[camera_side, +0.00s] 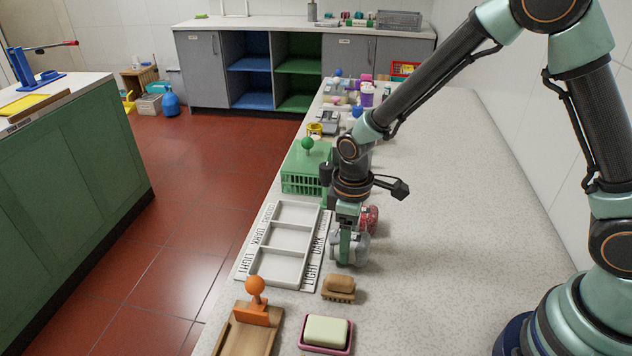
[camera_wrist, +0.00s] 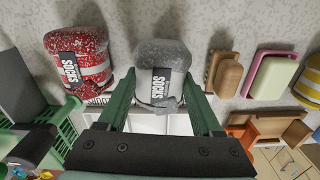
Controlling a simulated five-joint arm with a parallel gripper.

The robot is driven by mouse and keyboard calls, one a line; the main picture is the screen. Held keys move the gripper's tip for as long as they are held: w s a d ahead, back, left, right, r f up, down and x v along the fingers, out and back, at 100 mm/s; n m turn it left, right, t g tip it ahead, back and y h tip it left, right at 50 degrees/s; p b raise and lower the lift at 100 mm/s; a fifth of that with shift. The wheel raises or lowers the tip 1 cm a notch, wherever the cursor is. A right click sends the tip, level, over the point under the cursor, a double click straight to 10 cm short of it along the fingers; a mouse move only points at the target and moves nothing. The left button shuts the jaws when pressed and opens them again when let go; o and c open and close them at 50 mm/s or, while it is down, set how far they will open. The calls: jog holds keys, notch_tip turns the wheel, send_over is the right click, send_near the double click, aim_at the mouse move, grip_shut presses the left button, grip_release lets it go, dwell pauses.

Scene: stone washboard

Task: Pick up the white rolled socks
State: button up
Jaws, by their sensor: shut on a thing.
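The white rolled socks (camera_side: 352,250) look pale grey-white in the side view, at the right of the sorting tray. In the wrist view the same socks (camera_wrist: 155,58) carry a dark SOCKS label and sit between the two green fingers. My gripper (camera_side: 347,243) points down and is shut on them; its fingers also show in the wrist view (camera_wrist: 163,88). I cannot tell whether the socks touch the counter. Red and white rolled socks (camera_side: 370,218) lie just behind them, and at the left in the wrist view (camera_wrist: 78,62).
The white tray (camera_side: 267,252) has three empty compartments and printed LIGHT and DARK labels. A green basket (camera_side: 301,181) stands behind it. A wooden brush (camera_side: 339,288), a pink soap dish (camera_side: 327,348) and a wooden board with an orange knob (camera_side: 255,290) are in front. The counter's right side is clear.

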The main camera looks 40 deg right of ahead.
notch_tip(320, 180, up, 19)
dwell(0.4)
jog(key=o, duration=0.8)
jog(key=c, duration=0.5)
jog(key=shift+r, duration=2.95)
jog(key=shift+c, duration=0.2)
